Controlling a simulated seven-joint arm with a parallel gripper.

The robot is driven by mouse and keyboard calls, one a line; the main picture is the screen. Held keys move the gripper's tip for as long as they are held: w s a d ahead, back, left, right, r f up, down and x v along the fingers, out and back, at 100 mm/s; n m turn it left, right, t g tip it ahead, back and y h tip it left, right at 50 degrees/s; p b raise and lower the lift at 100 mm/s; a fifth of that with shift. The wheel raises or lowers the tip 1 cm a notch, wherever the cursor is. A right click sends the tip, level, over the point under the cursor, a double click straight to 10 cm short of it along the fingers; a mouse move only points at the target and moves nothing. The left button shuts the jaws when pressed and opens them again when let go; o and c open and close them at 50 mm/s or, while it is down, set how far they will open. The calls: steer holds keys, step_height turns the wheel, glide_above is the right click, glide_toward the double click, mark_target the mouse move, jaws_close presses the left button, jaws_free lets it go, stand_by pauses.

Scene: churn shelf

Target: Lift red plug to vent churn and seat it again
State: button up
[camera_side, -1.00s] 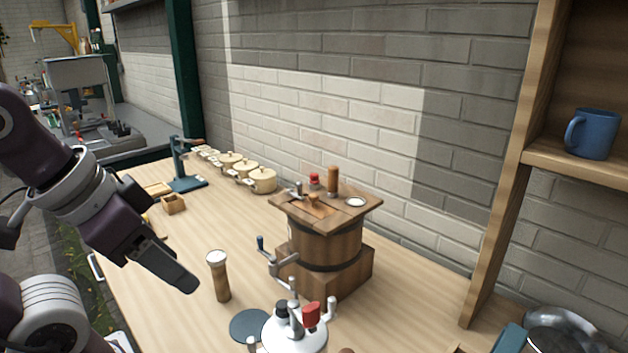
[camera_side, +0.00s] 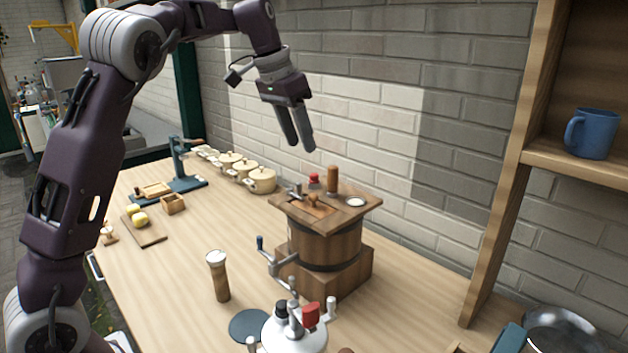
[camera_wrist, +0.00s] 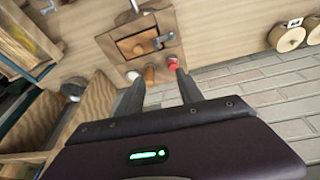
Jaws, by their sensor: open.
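The wooden churn (camera_side: 325,243) stands on a wooden block on the table, with a square wooden lid (camera_side: 345,213) on top. The small red plug (camera_side: 314,180) sits on the lid near its back edge, left of a brown upright peg. In the wrist view the red plug (camera_wrist: 172,62) shows close to the tip of the right finger. My gripper (camera_side: 303,147) is open and empty, above the back of the lid and apart from the plug. It also shows in the wrist view (camera_wrist: 158,80).
The brown peg (camera_side: 332,179) rises beside the plug. A crank (camera_side: 275,258) sticks out at the churn's front left. A metal vessel with a red part (camera_side: 295,332) stands in front. Cream pots (camera_side: 262,180) line the wall. A shelf with a blue mug (camera_side: 592,134) is at right.

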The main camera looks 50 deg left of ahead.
mark_target(314, 174)
steer(key=shift+m, duration=0.5)
steer(key=w+f, duration=0.1)
steer(key=f, duration=0.2)
steer(key=w+a+f, duration=0.1)
steer(key=w+f, duration=0.1)
steer(key=f, duration=0.1)
steer(key=w+f, duration=0.2)
steer(key=f, duration=0.1)
steer(key=shift+w+a+f, duration=0.15)
steer(key=shift+a+f, duration=0.05)
steer(key=shift+a, duration=0.05)
jaws_close()
